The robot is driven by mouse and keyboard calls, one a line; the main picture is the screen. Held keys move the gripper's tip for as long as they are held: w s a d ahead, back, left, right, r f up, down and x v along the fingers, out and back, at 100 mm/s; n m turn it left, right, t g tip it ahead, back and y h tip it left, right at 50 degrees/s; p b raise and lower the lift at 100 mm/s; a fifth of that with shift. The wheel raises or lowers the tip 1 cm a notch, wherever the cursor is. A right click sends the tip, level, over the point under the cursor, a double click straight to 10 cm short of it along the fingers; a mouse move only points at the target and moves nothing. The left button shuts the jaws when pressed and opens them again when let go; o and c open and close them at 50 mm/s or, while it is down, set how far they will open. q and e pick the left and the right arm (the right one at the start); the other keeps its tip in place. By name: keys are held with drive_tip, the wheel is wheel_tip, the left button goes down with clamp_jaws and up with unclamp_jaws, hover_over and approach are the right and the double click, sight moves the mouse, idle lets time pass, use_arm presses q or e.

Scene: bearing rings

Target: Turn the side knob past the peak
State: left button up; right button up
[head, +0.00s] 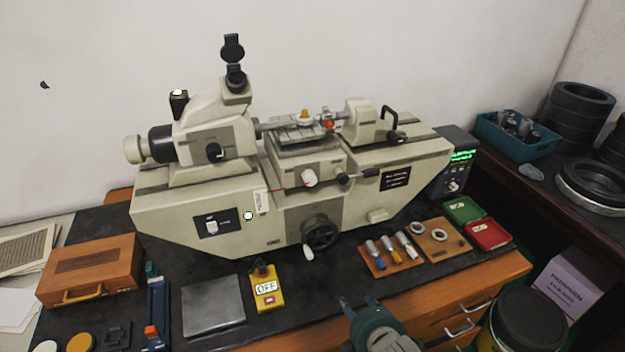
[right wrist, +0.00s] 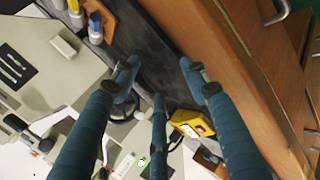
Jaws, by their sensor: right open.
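A long cream measuring machine (head: 160,215) stands on the dark bench mat. Several knobs show on it, and I cannot tell for sure which is the side knob. A white knob (head: 309,177) sits on the front of the stage. A black knob (head: 214,152) is on the side of the microscope head, and a cream knob (head: 137,149) ends its left side. A black handwheel (head: 319,232) with a white handle is low on the front. My right gripper (head: 360,302) is open and empty at the bench's front edge, apart from the machine; its fingers also show in the right wrist view (right wrist: 160,75).
A yellow switch box (head: 267,289) and a grey plate (head: 212,305) lie before the machine. A wooden case (head: 90,270) is at left. Gauges on a wooden board (head: 380,270) and green and red trays (head: 488,234) lie at right. Bare mat lies beside the handwheel.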

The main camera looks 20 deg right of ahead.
drive_tip(key=w+r+n+t, duration=0.5)
drive_tip(key=w+r+n, duration=0.4)
drive_tip(key=r+n, duration=0.3)
drive_tip(key=n+t+y+p, duration=0.1)
drive_tip(key=n+t+y, duration=0.2)
drive_tip(key=n, duration=0.6)
approach(312, 181)
drive_tip(key=w+p, duration=0.1)
drive_tip(key=w, duration=0.2)
drive_tip(key=w+p, duration=0.1)
drive_tip(key=w, duration=0.2)
drive_tip(key=w+a+p, duration=0.1)
drive_tip(key=w, duration=0.2)
drive_tip(key=shift+w+f, duration=0.1)
drive_tip(key=shift+w, duration=0.2)
clamp_jaws()
